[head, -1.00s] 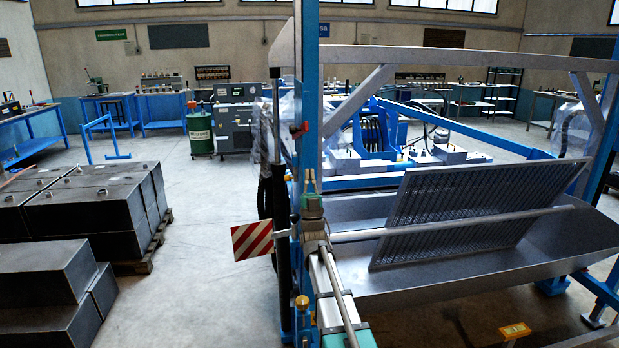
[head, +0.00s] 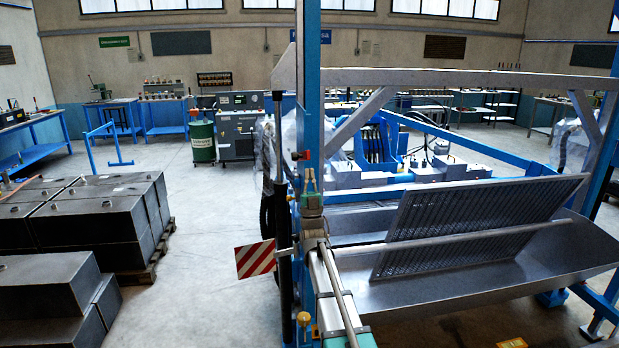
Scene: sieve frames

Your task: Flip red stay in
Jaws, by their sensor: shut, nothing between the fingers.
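A small red stay (head: 301,155) sits on the blue upright post (head: 309,80), in the middle of the head view. It is too small to tell which way it is turned. My gripper (head: 310,178) is at the end of my arm, which rises from the bottom of the picture. It points up at the post, just below and slightly right of the red stay. A small gap seems to lie between them. The gripper is shut and empty. A tilted mesh sieve frame (head: 470,225) stands over a grey metal trough (head: 480,285) at right.
A red-and-white striped plate (head: 255,259) juts out left of the post, beside a dark upright cylinder (head: 283,210). Dark metal boxes (head: 100,228) are stacked on a pallet at left. The floor (head: 200,290) between boxes and post is clear.

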